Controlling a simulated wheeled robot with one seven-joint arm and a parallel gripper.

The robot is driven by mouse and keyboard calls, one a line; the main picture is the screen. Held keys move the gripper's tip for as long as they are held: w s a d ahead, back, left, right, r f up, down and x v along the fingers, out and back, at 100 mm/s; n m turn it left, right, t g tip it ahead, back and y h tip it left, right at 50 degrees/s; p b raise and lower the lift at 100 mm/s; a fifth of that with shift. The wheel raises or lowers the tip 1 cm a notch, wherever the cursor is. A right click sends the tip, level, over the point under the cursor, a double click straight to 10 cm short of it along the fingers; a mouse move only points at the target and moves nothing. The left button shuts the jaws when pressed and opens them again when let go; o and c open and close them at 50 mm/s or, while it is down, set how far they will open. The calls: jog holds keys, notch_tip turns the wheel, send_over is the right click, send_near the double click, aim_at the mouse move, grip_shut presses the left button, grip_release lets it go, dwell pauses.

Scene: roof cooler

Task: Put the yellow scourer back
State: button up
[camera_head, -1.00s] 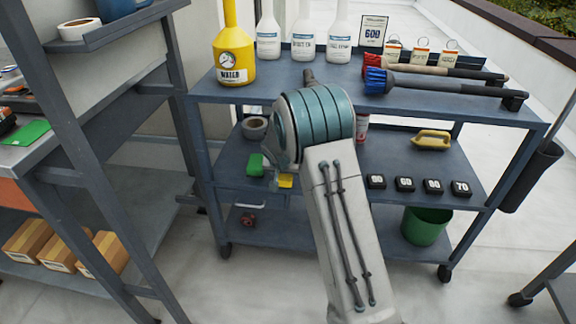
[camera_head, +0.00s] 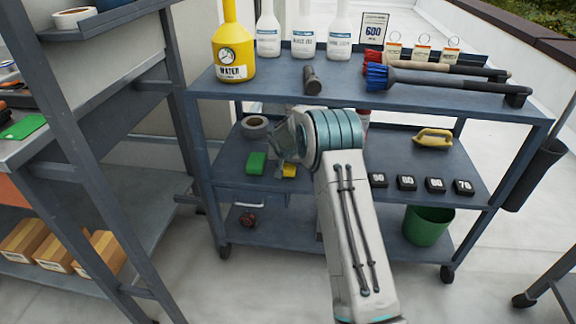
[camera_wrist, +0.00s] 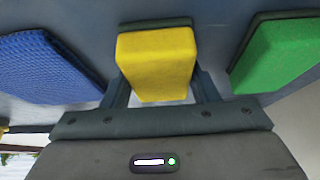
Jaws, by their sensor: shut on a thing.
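The yellow scourer (camera_wrist: 157,62) is a yellow block between the two fingers of my gripper (camera_wrist: 160,82), which is shut on it. In the head view only a small part of the yellow scourer (camera_head: 289,171) shows beside my wrist, at the middle shelf. I cannot tell whether it touches the shelf. A green scourer (camera_wrist: 282,52) lies to its right and a blue scourer (camera_wrist: 45,68) to its left in the wrist view. The green scourer (camera_head: 256,163) also shows in the head view, on the middle shelf; the blue one is hidden there by my arm.
The grey cart (camera_head: 225,90) holds bottles and brushes on top. A green bucket (camera_head: 427,226) stands below. A dark rack (camera_head: 110,170) is at left.

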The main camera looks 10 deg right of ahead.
jog(key=shift+f, duration=0.15)
jog(key=o, duration=0.9)
